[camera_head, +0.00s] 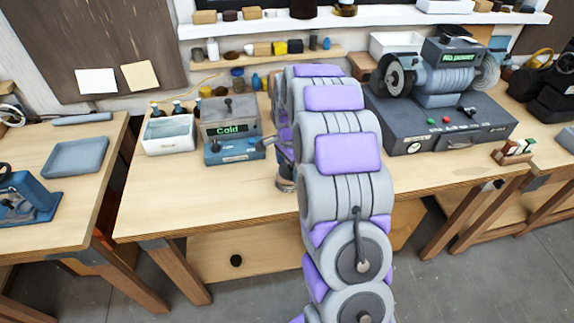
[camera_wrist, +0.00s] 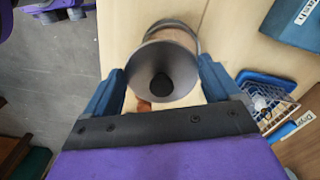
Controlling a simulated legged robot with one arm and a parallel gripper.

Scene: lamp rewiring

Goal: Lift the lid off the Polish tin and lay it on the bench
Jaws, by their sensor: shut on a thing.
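In the wrist view, my gripper (camera_wrist: 162,68) has its two blue fingers closed on either side of a round grey lid (camera_wrist: 146,64) with a dark knob in the middle. Part of a round tan body with a grey rim, likely the Polish tin (camera_wrist: 186,34), shows just beyond the lid. I cannot tell whether lid and tin still touch. In the head view, the tin (camera_head: 286,182) shows partly at the bench front, left of my arm.
The bench (camera_head: 200,190) is bare at front left. A box reading "Cold" (camera_head: 230,130) and a white bin (camera_head: 168,135) stand behind. A grinder (camera_head: 445,80) reading "No power" sits on a dark base at right. A small rack (camera_head: 513,152) stands near the right edge.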

